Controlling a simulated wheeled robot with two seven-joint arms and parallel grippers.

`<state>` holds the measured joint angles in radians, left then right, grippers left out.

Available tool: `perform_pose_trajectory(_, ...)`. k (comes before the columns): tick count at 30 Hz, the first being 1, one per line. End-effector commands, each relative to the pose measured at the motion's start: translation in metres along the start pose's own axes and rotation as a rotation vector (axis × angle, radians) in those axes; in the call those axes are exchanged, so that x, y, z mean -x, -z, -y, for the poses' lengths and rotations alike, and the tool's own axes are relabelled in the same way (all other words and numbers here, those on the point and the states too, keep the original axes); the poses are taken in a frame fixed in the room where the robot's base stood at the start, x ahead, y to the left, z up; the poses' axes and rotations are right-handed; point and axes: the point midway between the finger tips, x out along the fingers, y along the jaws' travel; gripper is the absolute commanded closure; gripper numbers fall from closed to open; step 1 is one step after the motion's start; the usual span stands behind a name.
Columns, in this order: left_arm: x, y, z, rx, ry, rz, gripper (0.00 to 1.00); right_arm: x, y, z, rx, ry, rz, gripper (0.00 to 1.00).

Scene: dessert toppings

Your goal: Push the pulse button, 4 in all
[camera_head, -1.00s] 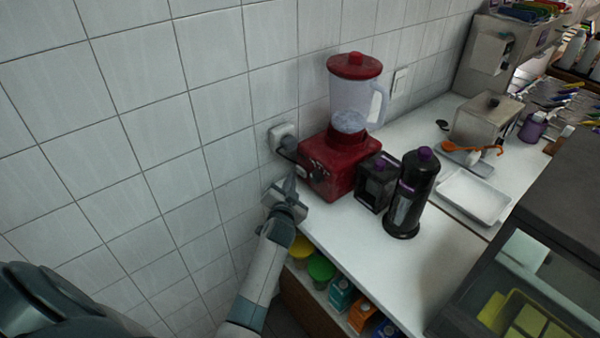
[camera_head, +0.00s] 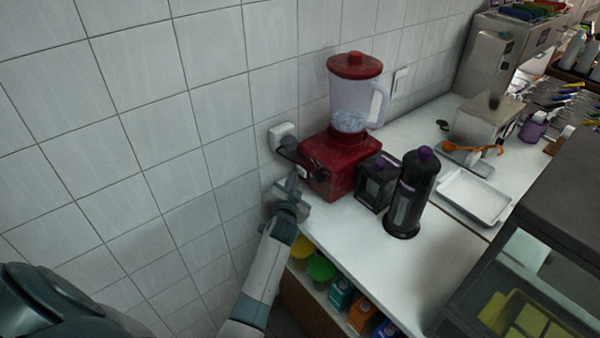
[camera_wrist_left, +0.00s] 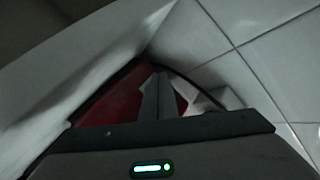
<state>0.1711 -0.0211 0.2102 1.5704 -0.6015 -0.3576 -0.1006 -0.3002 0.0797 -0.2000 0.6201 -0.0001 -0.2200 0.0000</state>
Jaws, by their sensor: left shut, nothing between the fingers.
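A blender with a red base (camera_head: 345,165), clear jug (camera_head: 350,105) and red lid stands at the back left of the counter, against the tiled wall. My left gripper (camera_head: 293,180) is shut and empty in front of the left part of the base's front. Its fingertips are close to the base; I cannot tell whether they touch it. The pulse button cannot be made out. In the left wrist view the shut fingers (camera_wrist_left: 158,95) point at the red base (camera_wrist_left: 112,103). My right gripper is not in view.
A wall socket (camera_head: 283,133) with a plug is left of the blender. A black box (camera_head: 376,184) and a tall black bottle (camera_head: 411,195) with purple tops stand to its right. The white counter (camera_head: 350,240) in front is bare. Tubs and cartons sit on a shelf below.

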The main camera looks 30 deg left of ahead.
Motion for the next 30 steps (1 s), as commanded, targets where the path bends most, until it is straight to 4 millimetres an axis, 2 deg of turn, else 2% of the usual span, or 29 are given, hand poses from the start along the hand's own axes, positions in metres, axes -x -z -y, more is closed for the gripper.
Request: perform_pose_trajectory(30, -0.0066, 0.0049, -0.0050, 0.001, 0.000, -0.001, 1.00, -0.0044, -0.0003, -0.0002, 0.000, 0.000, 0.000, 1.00)
